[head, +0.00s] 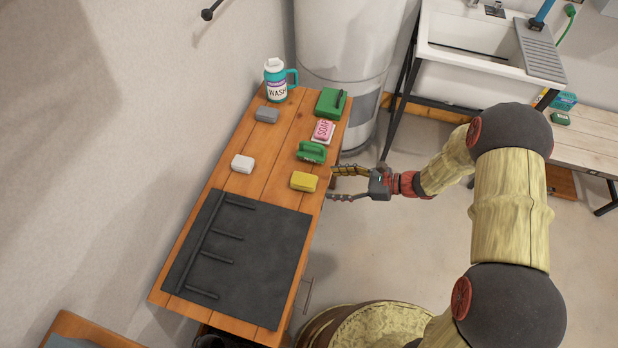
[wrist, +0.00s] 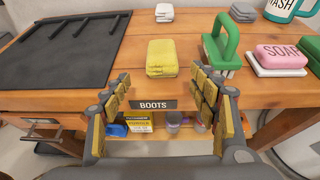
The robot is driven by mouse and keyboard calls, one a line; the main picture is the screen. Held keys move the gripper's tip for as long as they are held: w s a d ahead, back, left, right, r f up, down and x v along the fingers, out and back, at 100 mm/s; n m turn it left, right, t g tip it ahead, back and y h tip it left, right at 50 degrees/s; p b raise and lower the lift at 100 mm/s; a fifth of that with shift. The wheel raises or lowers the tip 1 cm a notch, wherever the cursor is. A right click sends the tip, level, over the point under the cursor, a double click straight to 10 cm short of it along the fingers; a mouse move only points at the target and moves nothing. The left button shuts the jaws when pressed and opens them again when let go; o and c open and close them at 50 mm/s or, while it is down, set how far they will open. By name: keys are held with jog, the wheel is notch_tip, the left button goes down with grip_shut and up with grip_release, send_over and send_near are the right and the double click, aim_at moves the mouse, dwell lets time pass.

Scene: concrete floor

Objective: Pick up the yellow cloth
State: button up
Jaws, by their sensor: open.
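The yellow cloth (head: 304,181) is a small folded block lying on the wooden table near its right edge. It also shows in the wrist view (wrist: 162,58), at the upper middle, ahead of my gripper and roughly between the lines of its fingers. My gripper (head: 333,184) is open and empty at the table's right edge, just right of the cloth and apart from it. In the wrist view my two fingers (wrist: 168,88) are spread wide on either side of a dark label reading BOOTS on the table's front edge.
A green-handled brush (head: 312,152) stands close beside the cloth, with pink soap (head: 323,131) beyond it. A dark rack mat (head: 240,255) covers the table's near part. A white cloth (head: 243,164), a grey cloth (head: 267,114) and a wash jug (head: 276,82) stand farther off.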

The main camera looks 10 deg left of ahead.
aim_at(316, 187)
jog(key=b+x, duration=0.2)
jog(key=x, duration=0.5)
jog(key=shift+w+f+b, duration=0.1)
jog(key=shift+w+b, duration=0.05)
jog(key=shift+b, duration=0.2)
jog(key=shift+c, duration=0.6)
jog(key=c, duration=1.1)
